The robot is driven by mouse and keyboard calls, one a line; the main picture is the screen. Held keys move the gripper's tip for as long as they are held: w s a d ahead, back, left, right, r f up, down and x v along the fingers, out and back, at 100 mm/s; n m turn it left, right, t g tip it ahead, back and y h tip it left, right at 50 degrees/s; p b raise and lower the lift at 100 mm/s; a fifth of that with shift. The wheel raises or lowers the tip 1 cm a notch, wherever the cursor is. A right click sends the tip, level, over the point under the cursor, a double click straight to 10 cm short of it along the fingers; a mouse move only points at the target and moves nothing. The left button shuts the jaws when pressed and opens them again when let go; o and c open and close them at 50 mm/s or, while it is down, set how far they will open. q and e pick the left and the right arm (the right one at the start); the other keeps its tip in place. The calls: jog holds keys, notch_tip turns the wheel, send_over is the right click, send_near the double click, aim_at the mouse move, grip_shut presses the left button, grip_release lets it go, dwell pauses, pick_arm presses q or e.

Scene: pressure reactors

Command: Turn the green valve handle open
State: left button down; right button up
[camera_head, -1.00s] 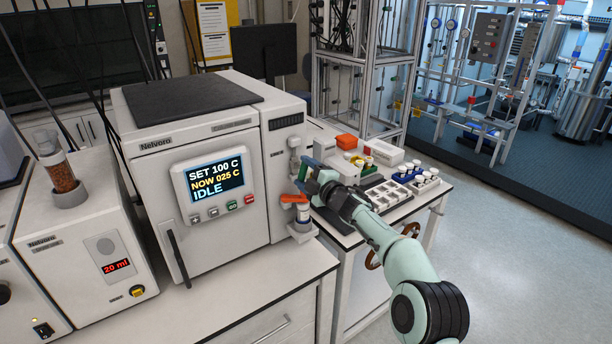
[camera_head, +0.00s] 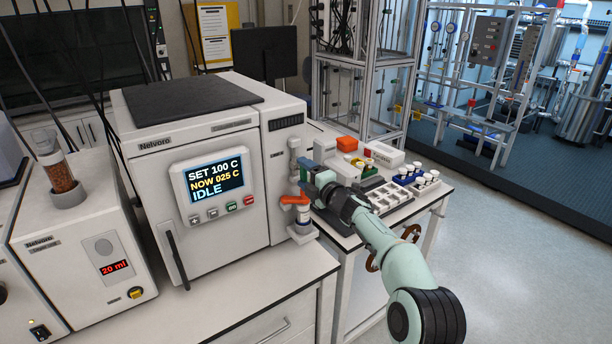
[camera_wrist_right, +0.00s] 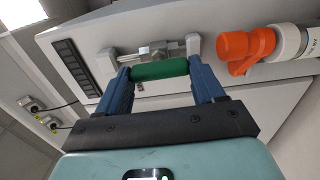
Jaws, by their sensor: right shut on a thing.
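The green valve handle (camera_wrist_right: 160,71) is a short green bar in the right wrist view, with a metal valve body (camera_wrist_right: 152,52) just behind it. My right gripper (camera_wrist_right: 161,78) is shut on the green handle, one blue finger at each end of it. In the head view my right gripper (camera_head: 308,178) is at the right side of the white reactor cabinet (camera_head: 215,245), just above an orange fitting (camera_head: 295,200). The gripper hides the green handle there. My left gripper is not in view.
The orange fitting also shows close to the right of the handle in the wrist view (camera_wrist_right: 245,46). The bench front (camera_head: 215,320) is clear.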

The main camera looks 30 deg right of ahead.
jog(key=shift+r, duration=0.35)
jog(key=o, duration=0.9)
jog(key=shift+c, duration=0.2)
jog(key=shift+o, duration=0.9)
jog(key=shift+w+f, duration=0.2)
jog(key=shift+f, duration=0.05)
jog(key=shift+s+f, duration=0.1)
jog(key=shift+s, duration=0.2)
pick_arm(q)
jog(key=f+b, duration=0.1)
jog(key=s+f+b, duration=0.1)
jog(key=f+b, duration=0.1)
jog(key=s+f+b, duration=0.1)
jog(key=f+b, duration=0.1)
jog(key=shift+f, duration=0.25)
pick_arm(e)
jog(key=s+d, duration=0.1)
jog(key=s, duration=1.1)
jog(key=shift+s, duration=0.35)
